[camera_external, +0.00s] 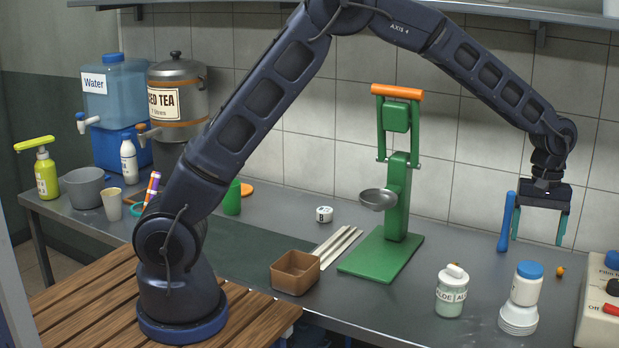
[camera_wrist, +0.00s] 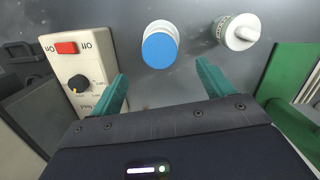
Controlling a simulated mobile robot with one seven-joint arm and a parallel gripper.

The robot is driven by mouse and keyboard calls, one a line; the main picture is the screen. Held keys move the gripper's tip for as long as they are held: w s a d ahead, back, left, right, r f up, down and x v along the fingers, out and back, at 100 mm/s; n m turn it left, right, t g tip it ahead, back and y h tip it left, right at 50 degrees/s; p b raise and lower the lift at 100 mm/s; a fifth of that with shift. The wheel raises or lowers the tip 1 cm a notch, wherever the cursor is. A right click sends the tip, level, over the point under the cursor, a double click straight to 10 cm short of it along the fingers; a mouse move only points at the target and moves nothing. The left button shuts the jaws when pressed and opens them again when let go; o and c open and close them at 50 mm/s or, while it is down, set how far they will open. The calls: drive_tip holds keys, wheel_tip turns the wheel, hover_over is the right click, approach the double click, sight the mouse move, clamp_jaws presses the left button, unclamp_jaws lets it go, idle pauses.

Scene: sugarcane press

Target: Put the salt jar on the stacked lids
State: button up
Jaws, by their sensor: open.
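The white jar with a blue cap (camera_external: 526,286), which I take to be the salt jar, appears to stand on the stacked white lids (camera_external: 518,320) at the front right of the counter. Its label cannot be read. In the wrist view its blue cap (camera_wrist: 160,50) is seen from above and hides most of the stack. My gripper (camera_external: 533,246) is open and empty, above the counter and apart from the jar. In the wrist view the open fingers (camera_wrist: 162,72) point toward the capped jar, with the cap just beyond the gap between them.
A jar labelled ALOE (camera_external: 452,292) stands left of the capped jar. A control box (camera_external: 602,305) with a red switch is at the right. The green press (camera_external: 398,200) stands further left, near a brown box (camera_external: 295,272). The tiled wall closes off the back.

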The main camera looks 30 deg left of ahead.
drive_tip(key=w+a+r+t, duration=0.15)
drive_tip(key=a+r, duration=0.45)
drive_tip(key=a, duration=0.6)
drive_tip(key=w+a+r+h, duration=0.1)
drive_tip(key=w+a+r, duration=0.1)
drive_tip(key=a+r, duration=0.65)
drive_tip(key=w+a+r+t, duration=0.15)
drive_tip(key=a+r, duration=0.25)
drive_tip(key=a, duration=1)
drive_tip(key=s+a+t, duration=0.1)
drive_tip(key=s+a, duration=0.5)
drive_tip(key=a, duration=0.4)
drive_tip(key=s+a+m+t, duration=0.1)
drive_tip(key=s+a, duration=0.6)
drive_tip(key=a, duration=0.3)
drive_tip(key=s+a+m+t+y, duration=0.1)
drive_tip(key=s+a, duration=0.6)
drive_tip(key=a, duration=0.3)
